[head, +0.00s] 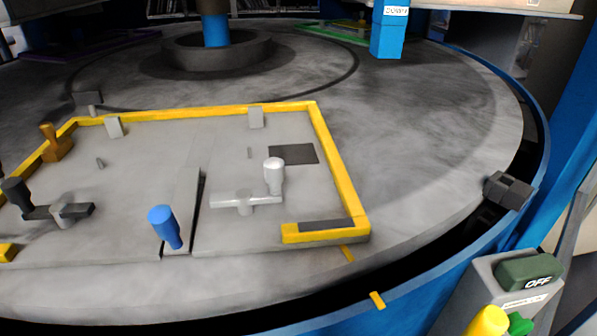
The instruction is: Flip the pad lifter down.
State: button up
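No part in view is labelled as the pad lifter, so I cannot tell for certain which it is. A narrow grey strip (187,206) with a blue-knobbed handle (165,226) lies near the front of the plate (225,150); the knob stands up, and a dark gap runs along the strip's right side. To its right, a light grey lever (232,201) lies across a pivot with its white knob (274,172) upright. At left, a black lever (75,211) has an upright black knob (16,193). My gripper is not in view.
A yellow frame (338,170) borders the plate on a round grey table (430,130). An orange-brown clamp (55,143) stands at the left. A dark block (507,190) sits at the right rim. A control box with an OFF button (529,271) is at lower right.

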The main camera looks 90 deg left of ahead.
aim_at(174, 226)
jog(key=z, duration=2.15)
jog(key=i, duration=0.65)
jog(key=u, duration=5.95)
jog(key=i, duration=0.5)
jog(key=u, duration=0.05)
